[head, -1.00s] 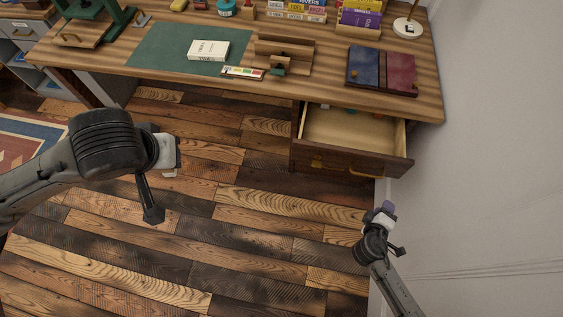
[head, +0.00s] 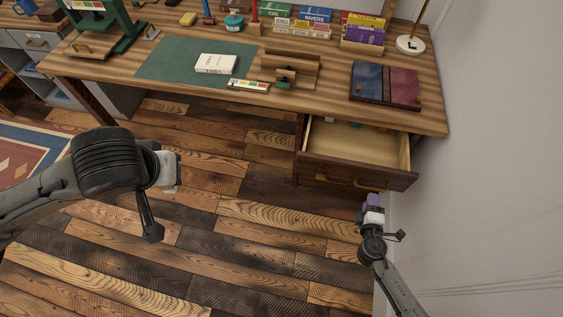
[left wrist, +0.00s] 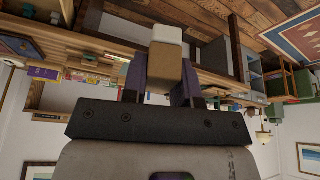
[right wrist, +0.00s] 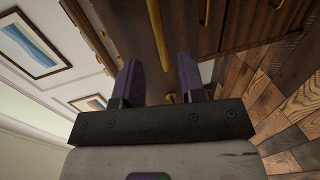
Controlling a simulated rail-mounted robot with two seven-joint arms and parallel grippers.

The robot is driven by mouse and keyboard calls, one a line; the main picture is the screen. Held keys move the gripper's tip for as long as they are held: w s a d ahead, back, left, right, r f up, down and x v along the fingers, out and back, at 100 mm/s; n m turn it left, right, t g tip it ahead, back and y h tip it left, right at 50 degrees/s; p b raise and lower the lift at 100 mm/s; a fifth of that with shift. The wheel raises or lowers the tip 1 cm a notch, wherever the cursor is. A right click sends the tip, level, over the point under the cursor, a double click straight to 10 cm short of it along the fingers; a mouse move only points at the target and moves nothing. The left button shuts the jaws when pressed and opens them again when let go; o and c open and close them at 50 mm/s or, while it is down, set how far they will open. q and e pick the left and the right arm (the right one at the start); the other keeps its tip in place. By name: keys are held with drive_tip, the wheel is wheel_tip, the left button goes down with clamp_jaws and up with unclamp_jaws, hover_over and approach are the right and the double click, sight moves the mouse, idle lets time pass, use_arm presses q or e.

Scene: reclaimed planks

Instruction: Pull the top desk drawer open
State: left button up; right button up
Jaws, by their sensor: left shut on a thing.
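The top desk drawer (head: 357,140) stands pulled out at the right end of the wooden desk (head: 130,57), its pale inside showing with a few small things at the back. Its dark front has brass-coloured pulls. My right gripper (head: 373,203) is just in front of the drawer unit, low and to the right. In the right wrist view its fingers (right wrist: 159,62) are apart with nothing gripped; dark wood fronts and brass handles (right wrist: 255,84) lie beyond. My left gripper (left wrist: 166,85) is shut on a white and tan block (left wrist: 166,55), away from the drawer over the floor.
A white wall (head: 500,150) rises close to the right of the drawer and right arm. A white book (head: 215,63), a green mat (head: 160,62) and blue and red folders (head: 386,84) lie on the desk. The plank floor in front is clear.

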sight(370, 188)
drive_tip(key=b+x, duration=0.1)
drive_tip(key=x, duration=0.5)
drive_tip(key=shift+w+f, duration=0.1)
drive_tip(key=shift+w, duration=0.1)
drive_tip(key=shift+c, duration=0.2)
clamp_jaws()
